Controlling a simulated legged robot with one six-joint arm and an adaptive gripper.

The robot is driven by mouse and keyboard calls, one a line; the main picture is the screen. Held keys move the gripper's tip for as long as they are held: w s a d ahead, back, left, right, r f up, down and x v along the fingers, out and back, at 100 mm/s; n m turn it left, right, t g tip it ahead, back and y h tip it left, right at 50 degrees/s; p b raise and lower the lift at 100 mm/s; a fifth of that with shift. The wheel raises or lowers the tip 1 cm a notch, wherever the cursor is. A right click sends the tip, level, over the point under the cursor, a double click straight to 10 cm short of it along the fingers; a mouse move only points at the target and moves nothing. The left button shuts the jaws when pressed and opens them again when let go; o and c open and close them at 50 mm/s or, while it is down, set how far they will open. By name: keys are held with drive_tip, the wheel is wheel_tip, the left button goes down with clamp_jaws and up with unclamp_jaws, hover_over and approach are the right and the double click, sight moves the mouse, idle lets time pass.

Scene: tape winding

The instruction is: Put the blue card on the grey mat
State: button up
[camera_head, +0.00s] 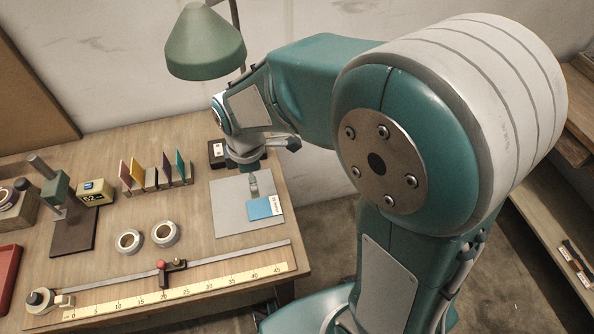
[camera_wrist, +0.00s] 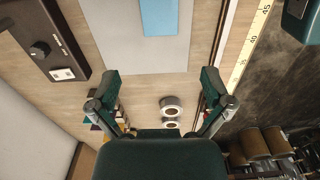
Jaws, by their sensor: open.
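The blue card (camera_head: 262,208) has a white strip at its right end and lies flat on the right part of the grey mat (camera_head: 228,215), near the mat's right edge. In the wrist view the blue card (camera_wrist: 158,18) shows at the top, partly cut off by the frame, with the grey mat (camera_wrist: 150,57) around its visible part. My gripper (camera_head: 254,190) is above the mat, just behind the card in the head view. In the wrist view my gripper (camera_wrist: 158,86) has its fingers wide apart with nothing between them.
A ruler (camera_head: 180,292) with a rail and red-knobbed slider runs along the table's front. Two tape rolls (camera_head: 146,238) lie left of the mat. Upright coloured cards (camera_head: 158,172) stand behind them. A dark box (camera_wrist: 45,40) is beside the mat. A green lamp (camera_head: 205,45) hangs behind.

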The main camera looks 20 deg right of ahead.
drive_tip(key=s+d+r+m+t, duration=0.5)
drive_tip(key=s+d+r+m, duration=0.7)
drive_tip(key=m, duration=0.5)
wheel_tip(320, 180, up, 2)
drive_tip(key=shift+s+t, duration=0.3)
